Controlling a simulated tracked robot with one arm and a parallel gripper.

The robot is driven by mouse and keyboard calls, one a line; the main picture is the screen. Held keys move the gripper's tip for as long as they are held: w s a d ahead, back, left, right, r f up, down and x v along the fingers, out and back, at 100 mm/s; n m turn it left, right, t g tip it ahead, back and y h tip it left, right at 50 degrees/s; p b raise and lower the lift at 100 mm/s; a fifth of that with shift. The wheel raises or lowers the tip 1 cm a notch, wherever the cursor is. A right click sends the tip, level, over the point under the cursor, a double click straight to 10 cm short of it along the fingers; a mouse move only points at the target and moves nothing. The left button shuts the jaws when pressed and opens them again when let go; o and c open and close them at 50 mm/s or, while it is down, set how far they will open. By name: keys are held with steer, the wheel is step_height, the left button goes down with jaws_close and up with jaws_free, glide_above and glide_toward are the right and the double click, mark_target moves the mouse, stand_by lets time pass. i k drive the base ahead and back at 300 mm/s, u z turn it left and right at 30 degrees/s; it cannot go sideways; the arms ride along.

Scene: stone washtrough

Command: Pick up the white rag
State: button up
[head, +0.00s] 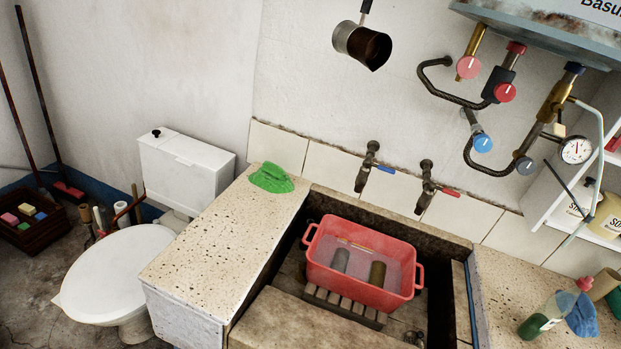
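I see no white rag in the head view. A crumpled green cloth (271,178) lies on the stone counter left of the trough, near the wall. A blue cloth (582,316) lies on the right counter, partly behind a bottle. My gripper is not in view.
A red tub (361,264) with items in it sits in the stone trough under two taps. A toilet (117,274) is at left, pipes with valves (503,92) at upper right. The left counter's front (210,245) is clear.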

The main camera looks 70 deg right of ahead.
mark_target(340, 260)
steer(key=i, duration=1.25)
steer(key=z, duration=2.45)
steer(key=k, duration=0.45)
steer(key=z, duration=0.35)
steer(key=i, duration=0.6)
steer(key=u, duration=0.05)
